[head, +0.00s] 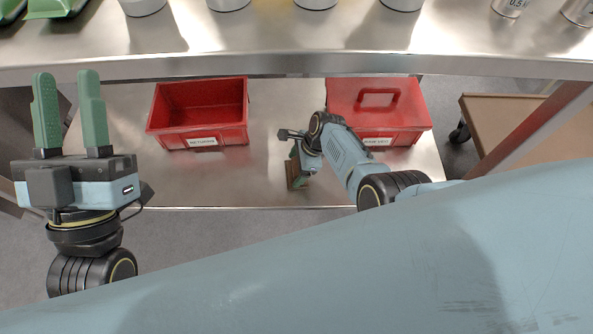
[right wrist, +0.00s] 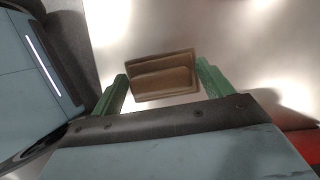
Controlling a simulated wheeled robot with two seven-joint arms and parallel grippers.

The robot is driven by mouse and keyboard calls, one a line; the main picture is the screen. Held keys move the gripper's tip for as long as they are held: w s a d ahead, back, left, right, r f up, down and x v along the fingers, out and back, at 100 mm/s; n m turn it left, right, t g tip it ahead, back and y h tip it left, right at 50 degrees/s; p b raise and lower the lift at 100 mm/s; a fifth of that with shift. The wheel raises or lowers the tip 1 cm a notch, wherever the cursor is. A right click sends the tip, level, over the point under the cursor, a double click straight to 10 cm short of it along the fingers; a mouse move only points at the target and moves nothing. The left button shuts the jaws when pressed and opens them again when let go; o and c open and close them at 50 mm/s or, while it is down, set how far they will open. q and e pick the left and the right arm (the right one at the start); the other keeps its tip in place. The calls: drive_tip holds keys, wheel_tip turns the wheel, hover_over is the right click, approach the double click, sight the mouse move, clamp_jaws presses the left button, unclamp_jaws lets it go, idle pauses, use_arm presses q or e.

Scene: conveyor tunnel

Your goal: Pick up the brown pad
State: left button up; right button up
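The brown pad (right wrist: 163,78) shows in the right wrist view as a small block with a raised ridge. In the head view the brown pad (head: 292,172) is partly hidden by my right gripper (head: 297,167), near the front edge of the lower steel shelf. In the wrist view my right gripper (right wrist: 162,68) has its green fingers apart, one on each side of the pad. Narrow gaps seem to show between fingers and pad. My left gripper (head: 68,112) is open and empty at the left, fingers pointing up the picture.
A red bin (head: 200,139) stands left of the pad on the lower shelf (head: 230,180). A second red bin (head: 400,137) stands behind my right forearm. An upper steel shelf (head: 290,62) overhangs them. A brown-topped cart (head: 500,115) is at the right.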

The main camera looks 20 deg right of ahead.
sight(296, 166)
drive_tip(key=c, duration=0.5)
use_arm(q)
drive_tip(key=shift+w, duration=0.1)
use_arm(e)
drive_tip(key=shift+r, duration=0.15)
